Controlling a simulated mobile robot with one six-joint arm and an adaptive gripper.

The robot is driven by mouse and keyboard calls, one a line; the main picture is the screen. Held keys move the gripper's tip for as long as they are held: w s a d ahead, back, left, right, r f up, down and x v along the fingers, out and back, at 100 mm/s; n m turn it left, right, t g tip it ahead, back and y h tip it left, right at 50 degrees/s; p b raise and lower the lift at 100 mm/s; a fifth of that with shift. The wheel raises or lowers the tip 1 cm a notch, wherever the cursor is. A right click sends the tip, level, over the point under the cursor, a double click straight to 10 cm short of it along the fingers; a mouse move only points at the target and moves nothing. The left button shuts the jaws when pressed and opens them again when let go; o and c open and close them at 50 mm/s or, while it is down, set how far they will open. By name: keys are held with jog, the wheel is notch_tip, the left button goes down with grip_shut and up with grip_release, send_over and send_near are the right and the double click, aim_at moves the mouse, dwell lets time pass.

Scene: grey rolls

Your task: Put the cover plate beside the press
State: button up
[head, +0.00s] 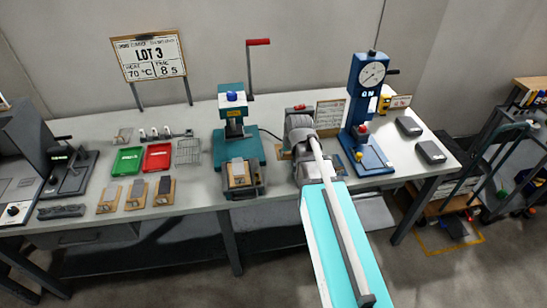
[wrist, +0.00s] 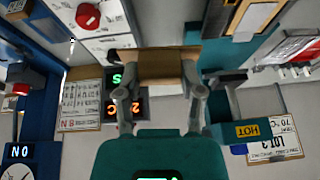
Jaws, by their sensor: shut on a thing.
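My gripper (wrist: 160,95) is shut on a tan-brown flat piece, which I take to be the cover plate (wrist: 160,66). The piece sits between the two fingertips, and its far side is hidden. In the head view my gripper (head: 299,150) is over the bench, between the teal press (head: 231,103) and the blue press with a dial (head: 360,95). My arm hides much of what is below it there. The teal press holds a wooden board with a grey piece (head: 239,172) at its front.
Left of the teal press are a wire rack (head: 188,151), a red tray (head: 157,157), a green tray (head: 127,161) and several wooden boards (head: 137,195). Two grey blocks (head: 430,152) lie at the right. A sign marked LOT 3 (head: 150,57) stands behind.

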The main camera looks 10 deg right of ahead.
jog(key=shift+s+d+r, duration=0.1)
jog(key=shift+d, duration=0.4)
jog(key=shift+s+d+r, duration=0.1)
jog(key=shift+d, duration=0.35)
jog(key=w+a+f+b, duration=0.4)
jog(key=w+f+b, duration=0.5)
jog(key=w, duration=0.3)
jog(key=shift+w, duration=0.35)
jog(key=shift+w+f+b, duration=0.4)
jog(key=shift+f+b, duration=0.15)
jog(key=shift+f, duration=0.05)
notch_tip(320, 180, down, 3)
jog(key=b, duration=0.3)
